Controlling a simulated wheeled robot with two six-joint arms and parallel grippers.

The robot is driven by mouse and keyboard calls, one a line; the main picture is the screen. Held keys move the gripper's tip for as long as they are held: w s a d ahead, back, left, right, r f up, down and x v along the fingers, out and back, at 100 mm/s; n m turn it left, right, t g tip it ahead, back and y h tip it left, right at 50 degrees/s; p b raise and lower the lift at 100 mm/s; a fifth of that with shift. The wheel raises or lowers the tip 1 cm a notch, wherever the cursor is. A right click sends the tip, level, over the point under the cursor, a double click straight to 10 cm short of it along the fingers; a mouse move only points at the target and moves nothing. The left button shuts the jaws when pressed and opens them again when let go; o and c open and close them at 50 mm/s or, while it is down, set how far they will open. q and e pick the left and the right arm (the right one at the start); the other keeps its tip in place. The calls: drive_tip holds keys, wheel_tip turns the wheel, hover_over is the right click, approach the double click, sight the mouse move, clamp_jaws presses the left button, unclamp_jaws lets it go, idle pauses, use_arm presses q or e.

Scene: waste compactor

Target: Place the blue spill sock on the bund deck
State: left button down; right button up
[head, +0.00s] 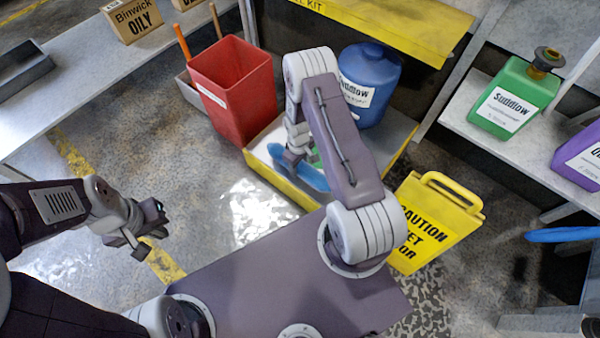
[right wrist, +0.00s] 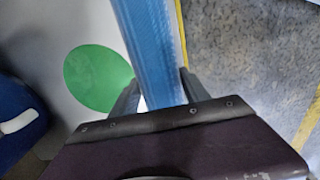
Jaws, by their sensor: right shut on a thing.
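The blue spill sock (head: 313,180) is a long blue roll over the front part of the bund deck (head: 262,152), a pale deck with a yellow rim. My right gripper (head: 294,158) is shut on the sock. In the right wrist view the sock (right wrist: 150,45) runs between the two fingers (right wrist: 158,95), beside a green round mark (right wrist: 97,78) and along the yellow edge. I cannot tell whether the sock touches the deck. My left gripper (head: 150,232) is open and empty above the floor at the left.
A blue Suddlow drum (head: 368,85) stands at the back of the deck. A red bin (head: 236,90) is to its left, a yellow caution sign (head: 432,222) to its right. A green jug (head: 512,95) stands on the right shelf. Another blue long thing (head: 562,235) is at far right.

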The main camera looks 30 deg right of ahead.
sight(299, 170)
wheel_tip(299, 170, down, 4)
drive_tip(key=b, duration=0.3)
drive_tip(key=shift+f+b, duration=0.2)
drive_tip(key=shift+b, duration=0.15)
drive_tip(key=shift+r+p, duration=0.3)
drive_tip(key=shift+f, duration=0.2)
drive_tip(key=o, duration=1.6)
